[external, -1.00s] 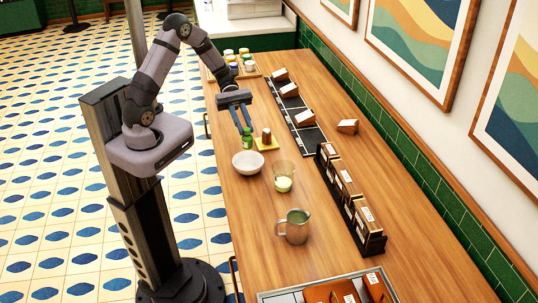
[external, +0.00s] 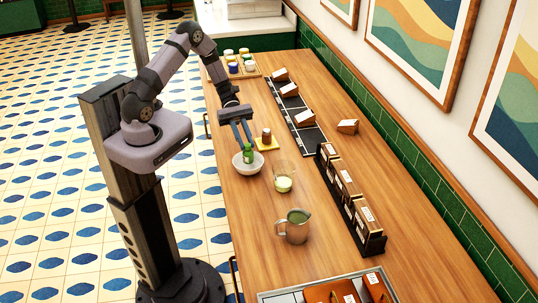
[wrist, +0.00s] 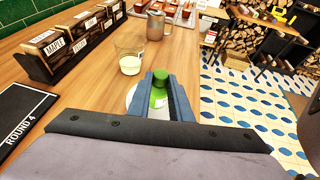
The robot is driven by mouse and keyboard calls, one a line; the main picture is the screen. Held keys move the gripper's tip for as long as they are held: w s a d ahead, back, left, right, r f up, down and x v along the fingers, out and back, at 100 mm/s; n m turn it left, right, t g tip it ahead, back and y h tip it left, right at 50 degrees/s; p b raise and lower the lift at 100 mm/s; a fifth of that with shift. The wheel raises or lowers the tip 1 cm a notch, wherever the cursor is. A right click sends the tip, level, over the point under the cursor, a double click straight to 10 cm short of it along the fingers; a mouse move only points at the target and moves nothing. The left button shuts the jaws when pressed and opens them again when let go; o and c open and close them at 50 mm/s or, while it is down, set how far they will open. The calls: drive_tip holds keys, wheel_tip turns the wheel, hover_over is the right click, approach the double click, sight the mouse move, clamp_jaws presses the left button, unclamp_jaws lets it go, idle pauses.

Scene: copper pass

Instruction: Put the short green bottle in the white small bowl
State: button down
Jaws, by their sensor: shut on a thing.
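The short green bottle (external: 249,154) is between the fingers of my gripper (external: 243,138), which is shut on it. In the external view the bottle shows over the white small bowl (external: 241,168); I cannot tell whether it touches the bowl. In the wrist view the bottle (wrist: 159,92) stands between the blue fingers (wrist: 160,88). The bowl (wrist: 130,94) is mostly hidden there behind the fingers and the bottle.
A glass (external: 283,183) with pale green liquid stands right of the bowl. A small brown bottle (external: 266,135) stands on a yellow coaster (external: 271,146). A metal pitcher (external: 296,229) is nearer the front. A box rack (external: 372,241) lines the right side.

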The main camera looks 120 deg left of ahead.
drive_tip(key=shift+f+p, duration=0.4)
drive_tip(key=shift+f, duration=1.35)
drive_tip(key=shift+f, duration=0.1)
drive_tip(key=c, duration=1.6)
unclamp_jaws()
